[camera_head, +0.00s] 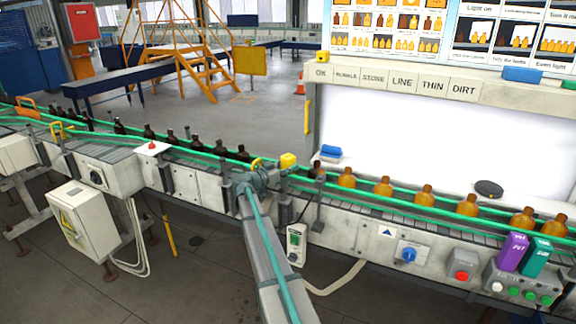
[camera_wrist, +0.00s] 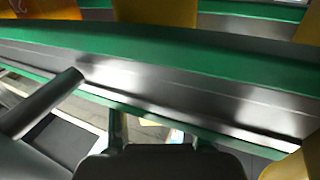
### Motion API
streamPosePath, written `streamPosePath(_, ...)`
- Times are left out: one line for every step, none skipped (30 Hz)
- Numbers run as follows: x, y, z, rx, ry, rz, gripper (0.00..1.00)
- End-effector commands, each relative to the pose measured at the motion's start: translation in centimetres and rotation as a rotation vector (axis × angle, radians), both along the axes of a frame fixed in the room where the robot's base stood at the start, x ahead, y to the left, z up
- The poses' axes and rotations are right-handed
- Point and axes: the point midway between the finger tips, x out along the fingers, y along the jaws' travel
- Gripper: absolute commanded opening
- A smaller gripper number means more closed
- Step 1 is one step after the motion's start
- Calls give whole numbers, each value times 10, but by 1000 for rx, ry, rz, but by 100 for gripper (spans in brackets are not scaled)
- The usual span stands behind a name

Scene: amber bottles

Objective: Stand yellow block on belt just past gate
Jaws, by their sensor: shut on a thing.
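The yellow block (camera_head: 288,160) is small and bright, at the belt's middle in the head view, with its top above the green rails. My gripper (camera_head: 281,172) is shut on it, close in at its lower left. Whether the block touches the belt (camera_head: 400,215) cannot be told. A small yellow part (camera_head: 256,163) stands just left of my gripper; I cannot tell whether it is the gate. In the wrist view my gripper's dark parts (camera_wrist: 160,150) fill the bottom centre, and the grip itself is not clear there.
Dark bottles (camera_head: 187,138) line the belt to the left. Amber bottles (camera_head: 347,178) stand to the right, the nearest close to the block. Green guide rails (camera_wrist: 150,55) run along the belt. Purple (camera_head: 512,252) and teal (camera_head: 537,257) boxes stand at the front right.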

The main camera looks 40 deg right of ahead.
Motion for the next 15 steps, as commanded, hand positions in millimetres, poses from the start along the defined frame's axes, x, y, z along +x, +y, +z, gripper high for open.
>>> streamPosePath(-1,0,-5,7,2,-1,7)
streamPosePath(-1,0,-6,8,2,-1,7)
streamPosePath(-1,0,-6,8,2,-1,7)
streamPosePath(-1,0,-7,10,1,-1,52)
streamPosePath(-1,0,-7,10,2,-1,57)
streamPosePath(-1,0,-8,11,1,-1,64)
streamPosePath(-1,0,-8,11,1,-1,69)
streamPosePath(-1,0,-8,12,1,-1,72)
streamPosePath(-1,0,-8,12,1,-1,72)
streamPosePath(-1,0,-9,13,1,-1,72)
streamPosePath(-1,0,-9,13,1,-1,72)
streamPosePath(-1,0,-9,13,2,-1,72)
streamPosePath(-1,0,-9,13,2,-1,72)
streamPosePath(-1,0,-9,13,2,-1,72)
streamPosePath(-1,0,-10,13,2,-1,72)
